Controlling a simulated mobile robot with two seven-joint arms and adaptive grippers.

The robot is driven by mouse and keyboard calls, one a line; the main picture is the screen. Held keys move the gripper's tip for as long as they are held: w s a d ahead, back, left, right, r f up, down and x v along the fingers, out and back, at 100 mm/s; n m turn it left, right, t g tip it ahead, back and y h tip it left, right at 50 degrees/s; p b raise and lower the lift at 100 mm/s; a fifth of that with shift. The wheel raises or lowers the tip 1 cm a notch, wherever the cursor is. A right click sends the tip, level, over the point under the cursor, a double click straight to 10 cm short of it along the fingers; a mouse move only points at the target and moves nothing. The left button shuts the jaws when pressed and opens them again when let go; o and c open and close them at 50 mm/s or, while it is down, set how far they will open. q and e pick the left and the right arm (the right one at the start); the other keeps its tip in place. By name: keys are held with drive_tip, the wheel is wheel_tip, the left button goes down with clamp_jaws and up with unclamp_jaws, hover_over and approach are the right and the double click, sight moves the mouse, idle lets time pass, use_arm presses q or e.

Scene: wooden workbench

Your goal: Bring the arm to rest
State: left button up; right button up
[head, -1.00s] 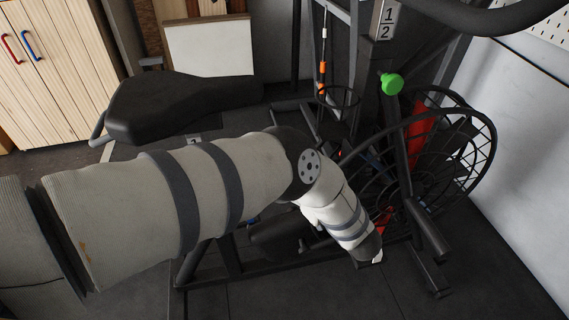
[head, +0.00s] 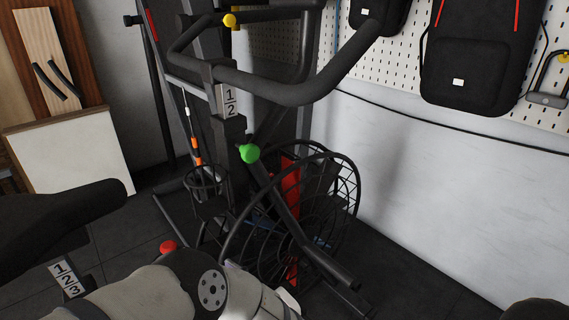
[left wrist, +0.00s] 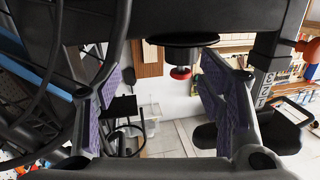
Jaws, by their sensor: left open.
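My left arm (head: 150,295) comes in at the bottom of the head view, its light sleeve and dark round joint showing low in the picture. The hand end is cut off below the frame there. In the left wrist view my left gripper (left wrist: 160,85) is open, with purple-grey pads on both fingers. No object is held between the fingers; only the room behind shows through the gap. My right gripper is in neither view.
An exercise bike frame with a caged fan wheel (head: 335,205) stands just beyond my arm. Its black handlebar (head: 285,92) is above, its seat (head: 60,225) at left. A green knob (head: 250,153) and red knob (head: 168,246) stick out. A white wall (head: 430,190) is at right.

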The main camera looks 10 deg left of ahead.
use_arm(q)
drive_tip(key=s+f+m+g+h+p, duration=0.1)
drive_tip(key=s+f+m+h+p, duration=0.2)
drive_tip(key=s+m+h, duration=0.3)
drive_tip(key=s+f+m+h+p, duration=0.35)
drive_tip(key=s+h, duration=0.25)
drive_tip(key=s, duration=0.2)
drive_tip(key=s+r+g+h+p, duration=0.1)
drive_tip(key=s+r+g, duration=0.1)
drive_tip(key=s, duration=0.7)
drive_tip(key=s+a+r+m+g+h+p, duration=0.1)
drive_tip(key=s+r+g, duration=0.2)
drive_tip(key=s, duration=0.7)
drive_tip(key=s+a+r+m+g+h, duration=0.1)
drive_tip(key=s+r+g, duration=0.2)
drive_tip(key=s, duration=0.7)
drive_tip(key=shift+s+g+p, duration=0.15)
drive_tip(key=shift+g+p, duration=0.25)
drive_tip(key=shift+g, duration=0.6)
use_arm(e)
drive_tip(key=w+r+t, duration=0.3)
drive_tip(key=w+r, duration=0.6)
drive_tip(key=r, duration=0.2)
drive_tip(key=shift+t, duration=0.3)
